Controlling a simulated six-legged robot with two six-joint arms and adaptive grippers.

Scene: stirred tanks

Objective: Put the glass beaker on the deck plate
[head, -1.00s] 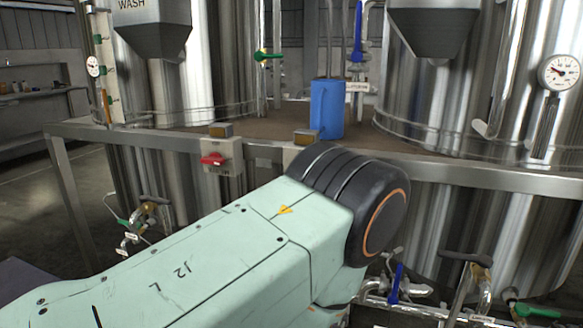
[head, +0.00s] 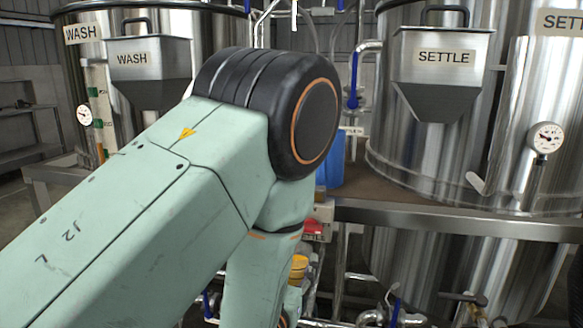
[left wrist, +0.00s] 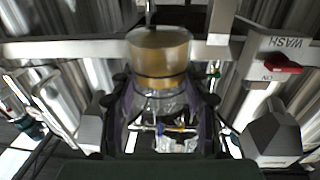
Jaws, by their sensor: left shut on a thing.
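The glass beaker (left wrist: 160,100) is clear, with an amber-brown band (left wrist: 160,57) at its upper end in the left wrist view. That view shows the scene upside down. My left gripper (left wrist: 162,88) is shut on the beaker, with a dark finger on each side of it. In the head view my left arm hides most of the gripper area; a small amber-yellow piece shows below the elbow, and I cannot tell if it is the beaker. The brown deck (head: 375,188) lies between the tanks; I cannot make out a separate plate on it.
A blue container (head: 331,165) stands on the deck, partly behind my arm. The settle tank (head: 440,150) and wash tank (head: 130,85) flank the deck. A metal rail (head: 450,222) runs along its front. A red switch (left wrist: 282,63) sits near the gripper.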

